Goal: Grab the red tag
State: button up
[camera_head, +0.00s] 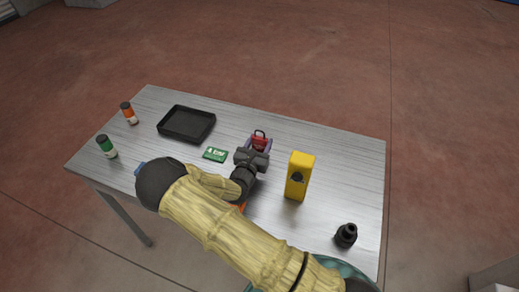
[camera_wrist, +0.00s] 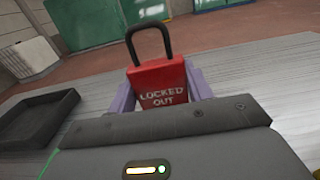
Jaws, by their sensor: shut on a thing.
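The red tag (camera_wrist: 160,84) is a red padlock-shaped piece lettered "LOCKED OUT", with a dark shackle on top. In the wrist view it stands upright between the two purple fingers of my gripper (camera_wrist: 162,92), which are shut on it. The gripper body hides its lower part. In the head view the red tag (camera_head: 259,142) shows small at the end of my gripper (camera_head: 258,146), over the metal table. I cannot tell whether it touches the tabletop.
The tabletop's far right is clear.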

notch_tip(320, 180, up, 6)
jog(key=shift+r+b, duration=0.2)
jog(key=shift+b, duration=0.1)
